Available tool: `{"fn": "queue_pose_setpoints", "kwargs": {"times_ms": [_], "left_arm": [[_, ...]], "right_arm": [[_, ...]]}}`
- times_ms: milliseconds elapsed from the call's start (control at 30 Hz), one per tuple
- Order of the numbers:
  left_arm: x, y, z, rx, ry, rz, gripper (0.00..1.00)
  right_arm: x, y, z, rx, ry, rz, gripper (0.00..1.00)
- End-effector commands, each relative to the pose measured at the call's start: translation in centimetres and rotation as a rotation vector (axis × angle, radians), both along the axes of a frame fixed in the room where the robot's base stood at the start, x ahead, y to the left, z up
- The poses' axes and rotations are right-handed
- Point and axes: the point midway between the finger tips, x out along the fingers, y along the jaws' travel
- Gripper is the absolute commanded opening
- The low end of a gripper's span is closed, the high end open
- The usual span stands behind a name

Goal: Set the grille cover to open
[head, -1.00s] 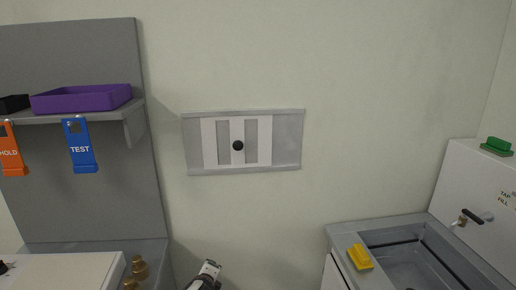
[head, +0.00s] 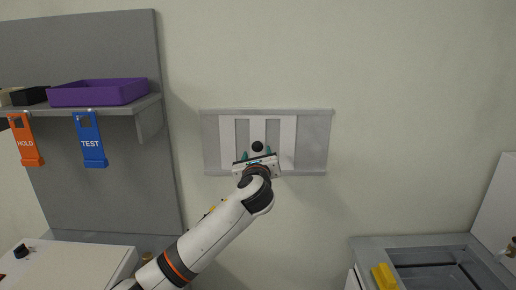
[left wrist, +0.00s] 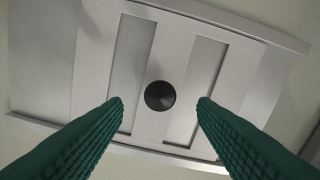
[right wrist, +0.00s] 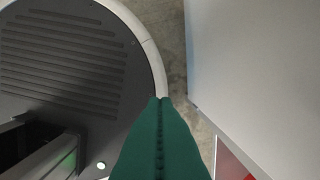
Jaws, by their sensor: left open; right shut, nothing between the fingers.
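The grille cover (head: 287,140) is a white slotted plate in a grey wall frame (head: 315,140), with a black round knob (head: 258,146) at its middle. Two grey slots show, one on each side of the knob. In the left wrist view the knob (left wrist: 160,95) lies between and beyond the fingertips. My left gripper (head: 257,156) is open, just below the knob in the head view, with its green fingers pointing at the cover; I see no contact. My right gripper (right wrist: 165,100) is shut and empty, low down away from the grille, and out of the head view.
A grey shelf at left holds a purple tray (head: 98,93) and a black box (head: 32,95). An orange HOLD tag (head: 25,140) and a blue TEST tag (head: 90,140) hang from its edge. A basin (head: 435,262) with a yellow block (head: 384,276) stands at lower right. The wall around the grille is clear.

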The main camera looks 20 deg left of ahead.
Motion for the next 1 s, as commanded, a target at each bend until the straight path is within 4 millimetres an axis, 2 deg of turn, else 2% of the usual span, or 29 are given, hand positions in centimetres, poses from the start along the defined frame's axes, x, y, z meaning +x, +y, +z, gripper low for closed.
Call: {"fn": "queue_pose_setpoints", "kwargs": {"times_ms": [100,300,667,900,967,1000], "left_arm": [[1.8,0.5,0.1,0.000,0.001,0.002,0.53],[3.4,1.0,0.0,-0.001,0.001,0.001,0.53],[3.8,1.1,-0.1,-0.002,0.000,-0.001,0.51],[3.7,1.1,-0.1,-0.002,0.000,-0.001,0.12],[3.7,1.1,-0.1,-0.001,0.000,-0.001,0.02],[3.7,1.1,-0.1,-0.001,0.001,0.000,0.00]], "right_arm": [[0.1,0.0,0.4,0.000,-0.001,0.000,0.00],[0.2,-0.1,0.6,-0.001,-0.003,0.001,0.00],[0.4,-0.7,0.6,-0.008,-0.005,0.003,0.00],[0.4,-0.8,0.6,-0.009,-0.006,0.003,0.00],[0.4,-0.8,0.6,-0.009,-0.006,0.003,0.00],[0.4,-0.8,0.6,-0.009,-0.006,0.003,0.00]]}}
